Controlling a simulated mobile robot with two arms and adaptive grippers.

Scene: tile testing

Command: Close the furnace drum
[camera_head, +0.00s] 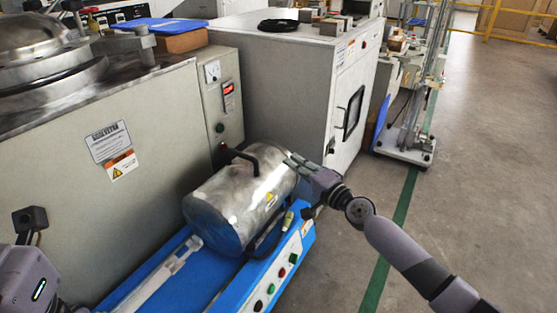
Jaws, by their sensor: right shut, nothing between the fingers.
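The furnace drum (233,200) is a shiny metal cylinder lying on its side on a blue base (203,273). A black handle (240,157) stands up on its far upper side. A yellow warning label sits on its curved front. My right gripper (291,160) is at the upper right end of the drum, its shut fingers lying at or just over the metal there. I cannot tell whether they touch it. Nothing shows between the fingers. My left arm shows at the lower left edge, and its gripper fingers are not visible.
A large grey furnace cabinet (160,165) stands behind and left of the drum. A white cabinet (275,90) with a windowed door stands behind it. Buttons line the blue base's front (282,273). Open grey floor (490,150) with a green line lies to the right.

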